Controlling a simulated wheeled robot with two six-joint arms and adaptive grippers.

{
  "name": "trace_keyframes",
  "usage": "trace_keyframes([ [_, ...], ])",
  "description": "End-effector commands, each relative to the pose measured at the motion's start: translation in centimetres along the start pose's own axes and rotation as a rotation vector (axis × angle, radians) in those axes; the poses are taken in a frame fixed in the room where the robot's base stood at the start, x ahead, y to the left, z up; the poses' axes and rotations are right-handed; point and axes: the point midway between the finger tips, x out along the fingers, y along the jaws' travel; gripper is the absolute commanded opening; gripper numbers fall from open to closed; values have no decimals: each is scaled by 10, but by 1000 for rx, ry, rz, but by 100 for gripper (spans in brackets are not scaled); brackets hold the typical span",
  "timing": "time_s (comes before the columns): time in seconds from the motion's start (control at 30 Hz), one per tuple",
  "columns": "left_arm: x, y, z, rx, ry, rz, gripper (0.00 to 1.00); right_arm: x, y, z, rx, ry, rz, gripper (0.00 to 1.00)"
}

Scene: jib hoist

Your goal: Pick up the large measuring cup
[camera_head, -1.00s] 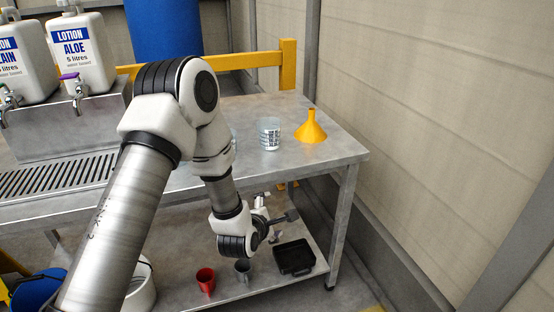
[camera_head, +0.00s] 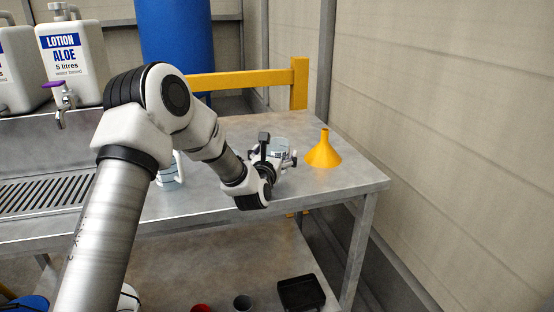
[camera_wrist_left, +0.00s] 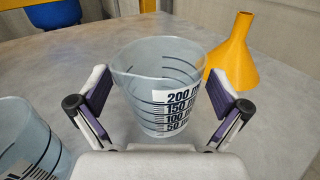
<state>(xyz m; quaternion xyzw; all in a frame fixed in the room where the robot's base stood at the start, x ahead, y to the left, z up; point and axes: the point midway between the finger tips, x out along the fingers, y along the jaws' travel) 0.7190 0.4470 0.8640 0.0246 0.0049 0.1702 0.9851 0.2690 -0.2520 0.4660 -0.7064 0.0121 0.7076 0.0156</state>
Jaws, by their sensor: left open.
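A clear measuring cup (camera_head: 281,144) with black marks up to 200 ml stands upright on the metal table. In the left wrist view this cup (camera_wrist_left: 165,75) sits between the two fingers of my open left gripper (camera_head: 276,155), with a gap at each side. A second clear measuring cup (camera_head: 169,170) stands further left, partly hidden behind my left arm. It also shows cut off at the lower left of the left wrist view (camera_wrist_left: 25,140). I cannot tell for sure which cup is larger. My right gripper is not in view.
A yellow funnel (camera_head: 322,152) stands just right of the marked cup, close to my right-hand finger. Lotion canisters (camera_head: 75,58) and a drip grate (camera_head: 50,190) are at the left. A black tray (camera_head: 301,294) lies on the lower shelf.

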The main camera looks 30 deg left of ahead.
Motion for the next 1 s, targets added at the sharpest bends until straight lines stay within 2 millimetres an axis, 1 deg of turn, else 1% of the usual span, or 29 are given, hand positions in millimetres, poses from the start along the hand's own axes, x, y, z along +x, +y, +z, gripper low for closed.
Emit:
trace_keyframes([
  [0.03,6,-1,-1,2,0,-1,100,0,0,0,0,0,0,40],
  [0.1,9,-1,0,2,0,-1,100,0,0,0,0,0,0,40],
  [0.27,9,-1,0,1,1,-2,100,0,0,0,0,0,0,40],
  [0.37,9,-1,0,1,1,-2,68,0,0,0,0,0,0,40],
  [0.4,9,-1,0,2,1,-2,54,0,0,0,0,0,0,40],
  [0.43,9,-1,0,2,1,-2,43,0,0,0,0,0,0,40],
  [0.47,9,-1,0,2,1,-2,39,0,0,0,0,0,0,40],
  [0.83,9,-1,1,2,1,-2,38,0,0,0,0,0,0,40],
  [1.0,9,0,14,1,-2,-2,38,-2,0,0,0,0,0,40],
])
